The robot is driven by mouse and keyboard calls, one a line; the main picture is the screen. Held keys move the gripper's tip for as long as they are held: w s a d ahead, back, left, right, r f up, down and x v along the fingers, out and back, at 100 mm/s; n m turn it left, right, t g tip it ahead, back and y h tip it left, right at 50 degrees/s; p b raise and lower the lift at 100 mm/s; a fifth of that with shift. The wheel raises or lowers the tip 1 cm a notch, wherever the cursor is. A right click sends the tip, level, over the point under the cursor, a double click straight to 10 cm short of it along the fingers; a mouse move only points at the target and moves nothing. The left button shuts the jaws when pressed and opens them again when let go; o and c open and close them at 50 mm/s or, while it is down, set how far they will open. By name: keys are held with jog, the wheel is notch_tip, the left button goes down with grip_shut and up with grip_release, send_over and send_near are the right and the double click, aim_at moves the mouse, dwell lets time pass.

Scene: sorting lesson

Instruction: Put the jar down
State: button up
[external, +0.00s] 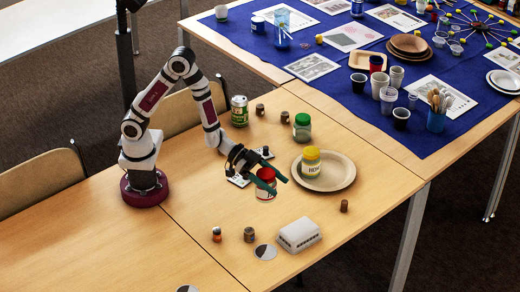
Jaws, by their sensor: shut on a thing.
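My gripper (277,184) is near the middle of the wooden table, its dark fingers shut around a jar with a red top (266,174) and a pale body. The fingers hide part of this jar, and I cannot tell whether its base touches the table. A jar with a yellow lid and a label (311,162) stands upright on a round tan plate (342,183), just right of my gripper. A jar with a green lid (302,127) stands upright on the table behind the plate.
A white box (299,234), small containers and a round disc (265,252) lie in front. A blue cloth (340,85) with cups and bowls covers the far table. Bare table lies at the front left.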

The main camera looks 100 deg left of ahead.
jog(key=w+a+r+n+y, duration=0.1)
jog(key=w+a+n+y, duration=0.1)
jog(key=w, duration=0.4)
jog(key=w+a+n+y, duration=0.3)
jog(key=w+a+y, duration=0.1)
jog(key=w+a, duration=0.2)
jog(key=w+a+r+n+t+y, duration=0.1)
jog(key=w+a+n+y, duration=0.1)
jog(key=w+a, duration=0.3)
jog(key=shift+w+r+n+y, duration=0.15)
jog(key=shift+w+r+y, duration=0.05)
jog(key=shift+w, duration=0.5)
jog(key=shift+w+r+n+y, duration=0.15)
jog(key=shift+w+y, duration=0.05)
jog(key=shift+w, duration=0.45)
send_over(348, 178)
notch_tip(348, 178, down, 7)
jog(key=f, duration=0.3)
jog(key=shift+a+f, duration=0.2)
jog(key=shift+f, duration=0.2)
jog(key=shift+f, duration=0.1)
jog(key=shift+f, duration=0.35)
jog(key=o, duration=1.5)
jog(key=shift+f, duration=0.1)
jog(key=shift+o, duration=0.2)
